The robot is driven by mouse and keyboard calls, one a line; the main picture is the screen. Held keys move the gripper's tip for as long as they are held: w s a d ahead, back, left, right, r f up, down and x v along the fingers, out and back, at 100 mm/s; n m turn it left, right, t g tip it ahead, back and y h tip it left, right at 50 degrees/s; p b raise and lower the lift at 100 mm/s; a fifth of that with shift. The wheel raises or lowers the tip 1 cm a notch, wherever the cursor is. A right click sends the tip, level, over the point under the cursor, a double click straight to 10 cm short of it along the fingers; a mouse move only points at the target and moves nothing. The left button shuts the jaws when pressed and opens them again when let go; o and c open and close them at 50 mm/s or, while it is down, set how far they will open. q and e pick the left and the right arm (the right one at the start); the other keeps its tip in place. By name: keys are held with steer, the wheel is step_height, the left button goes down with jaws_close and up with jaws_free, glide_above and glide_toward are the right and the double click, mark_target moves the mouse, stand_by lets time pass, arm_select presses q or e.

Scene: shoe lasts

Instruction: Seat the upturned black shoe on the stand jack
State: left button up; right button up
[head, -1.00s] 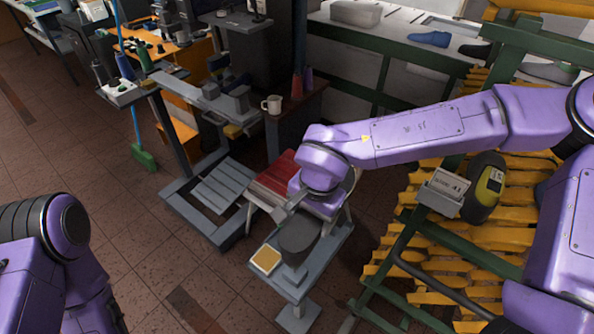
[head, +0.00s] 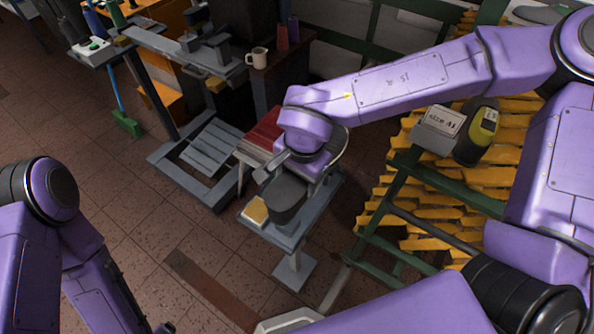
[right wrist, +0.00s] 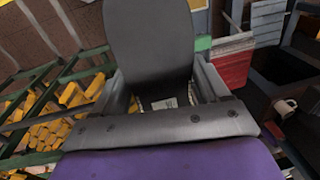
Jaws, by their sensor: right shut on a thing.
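The black shoe (head: 287,194) is upturned in my right gripper (head: 284,178), over the grey stand (head: 299,231). In the right wrist view, its dark sole (right wrist: 148,42) faces the camera, between the two fingers of my right gripper (right wrist: 163,92), which is shut on it. The stand's jack is hidden under the shoe and gripper, so I cannot tell whether the shoe touches it. My left arm (head: 80,235) is at the left of the head view; its gripper is out of sight.
A red-topped bench (head: 262,135) is just behind. A green-framed rack with yellow slats (head: 440,215) stands on the right, carrying a size-label box (head: 437,127) and a black-and-yellow shoe (head: 478,133). A mug (head: 257,58) is behind.

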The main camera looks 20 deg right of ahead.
steer(key=shift+w+a+f+b, duration=0.15)
steer(key=shift+f+b, duration=0.3)
steer(key=shift+f, duration=1)
steer(key=shift+f+b, duration=0.3)
steer(key=shift+f, duration=0.6)
steer(key=shift+f, duration=0.15)
steer(key=o, duration=1.8)
steer(key=shift+o, duration=0.2)
steer(key=shift+s, duration=0.2)
steer(key=r, duration=0.3)
steer(key=s+r, duration=0.1)
steer(key=r, duration=0.6)
steer(key=shift+s+r, duration=0.2)
steer(key=shift+r, duration=0.05)
